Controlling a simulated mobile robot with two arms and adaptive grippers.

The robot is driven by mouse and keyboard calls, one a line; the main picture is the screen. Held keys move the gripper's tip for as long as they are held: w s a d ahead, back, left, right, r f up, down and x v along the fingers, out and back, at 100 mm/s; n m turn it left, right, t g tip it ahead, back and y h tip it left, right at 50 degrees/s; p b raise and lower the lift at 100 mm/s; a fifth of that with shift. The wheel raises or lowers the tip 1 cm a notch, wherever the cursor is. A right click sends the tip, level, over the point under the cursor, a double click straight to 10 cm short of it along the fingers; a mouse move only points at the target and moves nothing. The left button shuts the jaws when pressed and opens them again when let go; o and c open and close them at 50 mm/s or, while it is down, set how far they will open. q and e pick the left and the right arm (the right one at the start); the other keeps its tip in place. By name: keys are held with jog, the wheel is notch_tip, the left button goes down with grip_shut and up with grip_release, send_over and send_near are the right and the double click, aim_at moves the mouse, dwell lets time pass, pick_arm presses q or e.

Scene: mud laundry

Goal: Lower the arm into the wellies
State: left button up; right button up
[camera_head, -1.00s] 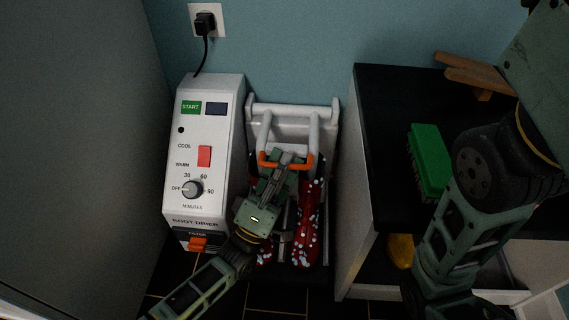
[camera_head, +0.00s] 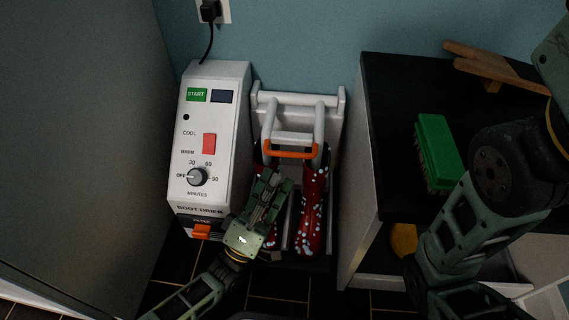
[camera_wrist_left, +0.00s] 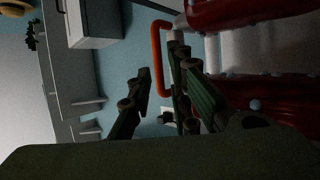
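The boot dryer (camera_head: 215,140) has a white tubular arm (camera_head: 319,125) with an orange handle bar (camera_head: 290,152). Red wellies with white spots (camera_head: 313,215) stand upright below it; the left one is partly hidden by my gripper. The tubes meet the boot tops, but how deep they reach inside is unclear. My left gripper (camera_head: 274,184) is just below the handle, in front of the left boot. In the left wrist view its fingers (camera_wrist_left: 163,75) are spread with nothing between them; the orange handle (camera_wrist_left: 157,55) shows beyond the tips. My right gripper is outside the frames.
A dark-topped cabinet (camera_head: 390,90) stands to the right, with a green brush (camera_head: 437,150) and a wooden item (camera_head: 492,68) on it. A yellow object (camera_head: 403,240) sits lower down. A grey panel (camera_head: 75,120) closes off the left side.

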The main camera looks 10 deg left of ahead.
pick_arm(q)
jog(key=shift+v, duration=2.35)
